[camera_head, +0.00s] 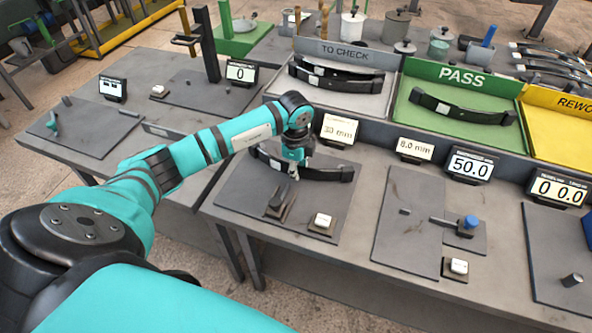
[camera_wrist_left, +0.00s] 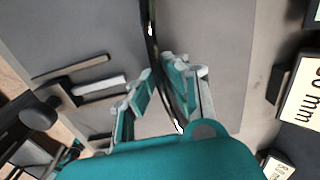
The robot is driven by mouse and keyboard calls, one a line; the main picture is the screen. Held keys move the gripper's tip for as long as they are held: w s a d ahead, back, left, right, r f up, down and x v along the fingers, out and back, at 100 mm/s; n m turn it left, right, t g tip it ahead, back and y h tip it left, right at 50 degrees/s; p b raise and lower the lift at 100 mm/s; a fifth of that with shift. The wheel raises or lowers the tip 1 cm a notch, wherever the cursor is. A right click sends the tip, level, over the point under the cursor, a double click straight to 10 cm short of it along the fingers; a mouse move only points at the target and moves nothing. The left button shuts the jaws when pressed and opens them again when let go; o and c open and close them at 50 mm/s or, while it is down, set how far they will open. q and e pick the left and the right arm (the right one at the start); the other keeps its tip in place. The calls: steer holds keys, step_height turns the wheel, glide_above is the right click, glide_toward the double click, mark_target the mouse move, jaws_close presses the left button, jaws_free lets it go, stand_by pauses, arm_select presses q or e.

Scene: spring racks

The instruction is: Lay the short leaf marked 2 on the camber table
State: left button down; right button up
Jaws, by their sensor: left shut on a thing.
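My left gripper (camera_head: 295,172) is over a grey plate (camera_head: 240,193) beside the "30 mm" display; I take this plate to be the camber table, though no name is legible. The gripper is shut on a dark curved leaf (camera_head: 336,174), which runs out to both sides of it. In the left wrist view the leaf (camera_wrist_left: 153,42) passes between the fingers of the gripper (camera_wrist_left: 159,72). The leaf is at or just above the plate; I cannot tell whether it touches. Its number is not readable. My right gripper is not in view.
Dark leaves lie in the TO CHECK tray (camera_head: 350,104). The green PASS tray (camera_head: 425,118) holds one leaf; the yellow REWORK tray (camera_head: 550,130) is partly cut off. A dark block (camera_head: 276,203) and a white-topped button (camera_head: 322,222) stand at the plate's front.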

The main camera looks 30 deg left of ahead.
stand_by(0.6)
arm_select(q)
steer(key=c, duration=1.4)
jaws_free()
steer(key=shift+f, duration=0.15)
steer(key=shift+o, duration=1.1)
steer(key=shift+f, duration=0.1)
steer(key=o, duration=0.4)
steer(key=shift+c, duration=0.2)
steer(key=shift+r+p, duration=3.05)
steer(key=shift+r, duration=1.05)
steer(key=shift+d, duration=0.1)
